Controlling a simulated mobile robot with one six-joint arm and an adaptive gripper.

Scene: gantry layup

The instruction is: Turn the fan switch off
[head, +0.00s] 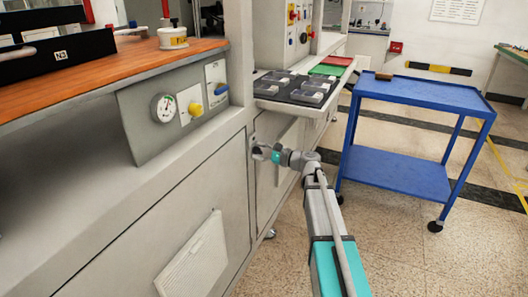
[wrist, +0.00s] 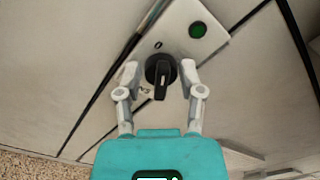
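The fan switch (wrist: 160,72) is a black rotary knob on a pale plate (wrist: 178,18) in the wrist view. Its raised bar points towards my gripper, down in the picture. A small 0-like mark sits just above the knob, and another small mark, hard to read, is at its lower left. A green round lamp (wrist: 198,30) is at the plate's upper right. My gripper (wrist: 160,73) is open, with one finger on each side of the knob, seemingly not closed on it. In the head view my gripper (head: 256,150) is at the cabinet front and hides the knob.
Above my gripper, a shelf holds a black tray (head: 297,88). A blue cart (head: 425,93) stands right of my arm. Open floor lies between.

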